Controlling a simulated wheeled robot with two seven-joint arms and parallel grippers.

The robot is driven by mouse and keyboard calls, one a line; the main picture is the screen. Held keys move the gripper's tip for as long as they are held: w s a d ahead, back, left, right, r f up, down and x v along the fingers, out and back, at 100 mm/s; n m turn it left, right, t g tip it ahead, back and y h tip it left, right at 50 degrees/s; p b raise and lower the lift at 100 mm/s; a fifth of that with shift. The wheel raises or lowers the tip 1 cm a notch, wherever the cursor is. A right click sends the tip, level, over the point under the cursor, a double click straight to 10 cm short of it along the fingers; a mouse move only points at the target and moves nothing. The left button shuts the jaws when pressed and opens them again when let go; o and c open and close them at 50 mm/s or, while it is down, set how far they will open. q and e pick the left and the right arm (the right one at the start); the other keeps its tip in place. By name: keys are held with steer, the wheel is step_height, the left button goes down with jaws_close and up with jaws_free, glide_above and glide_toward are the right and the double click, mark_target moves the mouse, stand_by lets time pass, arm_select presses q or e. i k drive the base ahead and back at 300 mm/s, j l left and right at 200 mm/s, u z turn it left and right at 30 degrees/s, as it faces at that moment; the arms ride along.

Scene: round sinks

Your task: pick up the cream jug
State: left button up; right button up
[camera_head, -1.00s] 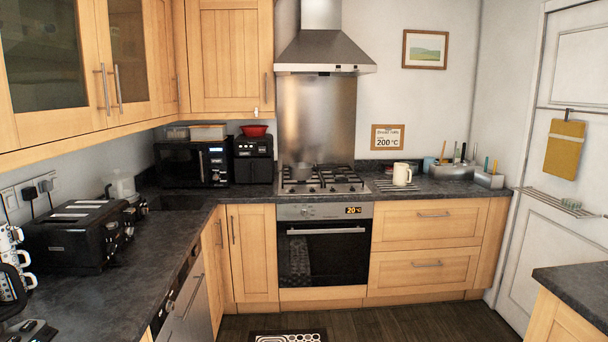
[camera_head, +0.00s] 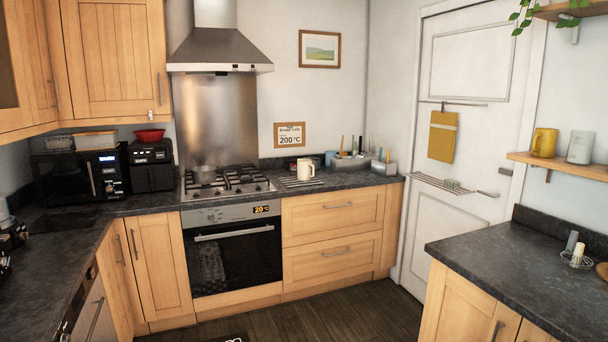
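A cream jug (camera_head: 306,169) stands upright on the dark counter to the right of the hob, on or just behind a striped rack or mat (camera_head: 301,182). Its handle shows on its right side. Neither of my grippers is in view, and nothing touches the jug.
The gas hob (camera_head: 228,184) holds a pot. Utensil holders (camera_head: 350,162) stand right of the jug. A right-hand counter (camera_head: 515,260) juts into the foreground, with a wire holder (camera_head: 576,259) on it.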

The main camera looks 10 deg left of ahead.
mark_target(304, 166)
steer(key=i+u, duration=0.25)
steer(key=i, duration=1.3)
steer(key=i+z, duration=0.1)
steer(key=i, duration=0.7)
steer(key=i+j+z, duration=0.1)
steer(key=i, duration=0.65)
steer(key=i+j+z, duration=0.1)
steer(key=i, duration=0.7)
steer(key=i+z, duration=0.2)
steer(key=i, duration=0.2)
steer(key=i+j+z, duration=0.25)
steer(key=i, duration=0.15)
steer(key=i+j+z, duration=0.2)
steer(key=i, duration=0.15)
